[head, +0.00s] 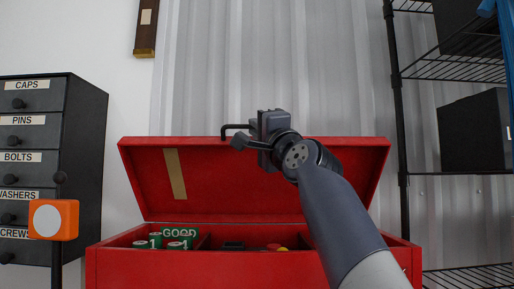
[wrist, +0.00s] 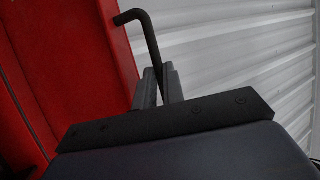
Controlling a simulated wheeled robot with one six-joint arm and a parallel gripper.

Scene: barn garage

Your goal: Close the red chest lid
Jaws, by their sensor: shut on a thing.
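The red chest (head: 190,270) stands in front of me with its lid (head: 235,190) raised and tilted back, so the chest is open. A strip of tan tape runs down the lid's inner face at left. A black bent handle (head: 233,126) shows at the lid's upper edge. My gripper (head: 250,141) is at that edge, near its middle. In the wrist view, the red lid (wrist: 85,60) fills the left side, and the black handle (wrist: 146,30) runs down between the two fingers of my gripper (wrist: 160,88), which are shut on it.
Green-and-white items (head: 179,236) lie in the chest's left compartment; small dark, red and yellow things lie further right. A dark drawer cabinet (head: 88,150) and an orange box (head: 68,219) on a post stand left. A black wire shelf (head: 402,120) stands right, a corrugated wall (head: 270,60) behind.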

